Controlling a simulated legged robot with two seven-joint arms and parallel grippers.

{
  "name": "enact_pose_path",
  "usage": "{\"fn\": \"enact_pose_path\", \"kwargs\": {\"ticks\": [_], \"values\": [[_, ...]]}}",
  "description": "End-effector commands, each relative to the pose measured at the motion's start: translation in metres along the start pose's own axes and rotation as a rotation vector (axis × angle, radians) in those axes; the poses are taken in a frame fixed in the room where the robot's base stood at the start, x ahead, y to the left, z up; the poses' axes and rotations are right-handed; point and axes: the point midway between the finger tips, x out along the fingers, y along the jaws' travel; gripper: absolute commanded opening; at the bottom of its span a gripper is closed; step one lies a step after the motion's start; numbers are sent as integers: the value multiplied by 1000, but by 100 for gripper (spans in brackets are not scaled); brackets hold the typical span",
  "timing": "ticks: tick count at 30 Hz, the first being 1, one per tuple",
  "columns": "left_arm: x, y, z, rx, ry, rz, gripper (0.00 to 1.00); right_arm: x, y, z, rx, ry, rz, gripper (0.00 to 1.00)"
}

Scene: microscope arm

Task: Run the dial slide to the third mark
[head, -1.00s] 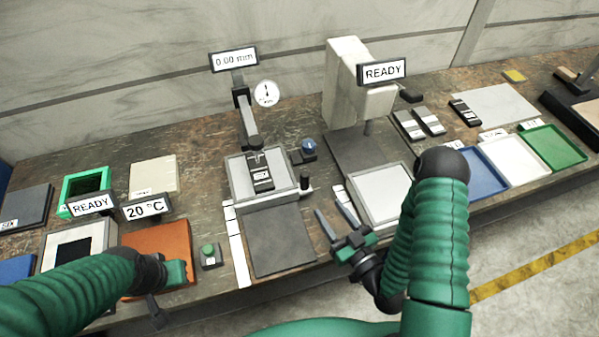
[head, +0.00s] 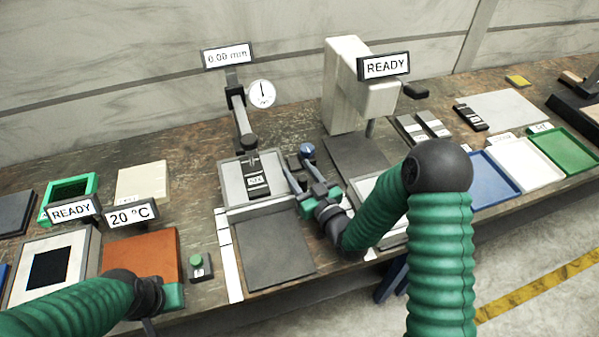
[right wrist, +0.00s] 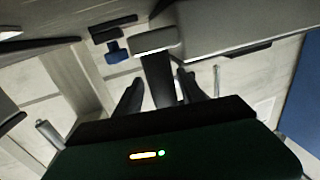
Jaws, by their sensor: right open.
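The dial station has a round white dial (head: 262,94), a post (head: 240,115) and a display (head: 228,57) reading 0.00 mm. Below it, a dark labelled block (head: 257,181) lies on a light grey plate (head: 233,188). My right gripper (head: 298,178) is open at the plate's right edge, its fingers pointing toward the back. It covers the dark upright knob there. In the right wrist view, a dark upright piece with a grey top (right wrist: 155,42) shows between the open fingers (right wrist: 158,90); contact cannot be told. My left gripper (head: 155,318) is low at the left, its fingers mostly cut off.
A blue-topped knob (head: 307,150) stands just behind my right gripper. A microscope-like stand (head: 352,90) with a READY sign is to the right. A dark mat (head: 272,247) and a marked white strip (head: 230,258) lie in front of the plate.

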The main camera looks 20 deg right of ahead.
Motion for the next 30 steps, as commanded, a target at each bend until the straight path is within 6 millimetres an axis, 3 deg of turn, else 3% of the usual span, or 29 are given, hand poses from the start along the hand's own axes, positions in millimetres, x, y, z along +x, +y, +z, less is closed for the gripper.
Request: {"fn": "enact_pose_path", "kwargs": {"ticks": [6,16,30], "values": [[0,0,0,-1,-1,0,0,0,-1,0,0,0,-1,44],[0,0,0,0,0,0,0,0,0,1,0,-1,-2,1],[0,0,0,-1,0,0,0,0,0,2,0,-3,0,0]]}}
